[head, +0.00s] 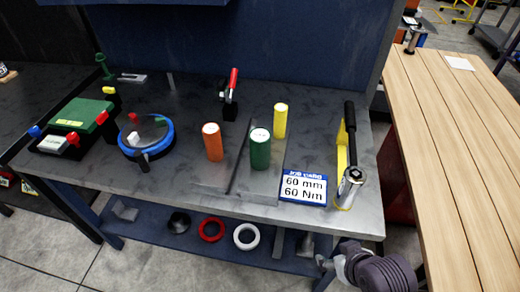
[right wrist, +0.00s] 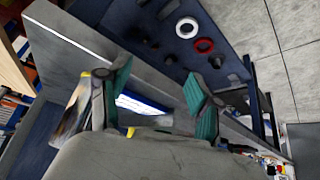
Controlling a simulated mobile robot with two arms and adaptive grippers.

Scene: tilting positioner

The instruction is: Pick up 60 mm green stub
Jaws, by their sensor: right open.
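The green stub (head: 260,149) stands upright on the grey bench, right of the orange stub (head: 213,142) and in front of the yellow stub (head: 280,121). A card (head: 304,188) reading 60 mm and 60 Nm lies in front and to its right. My right gripper (head: 332,262) is low at the bench's front right, well apart from the green stub. The right wrist view shows its two teal-padded fingers (right wrist: 158,75) spread, with nothing held between them. I cannot make out the green stub in that view. My left gripper is not in view.
A torque wrench (head: 350,150) stands at the bench's right. A red-handled clamp (head: 231,95) is behind the stubs. A blue-rimmed round fixture (head: 147,137) and green box (head: 80,116) are left. Red (head: 211,229) and white rings (head: 246,236) lie on the lower shelf.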

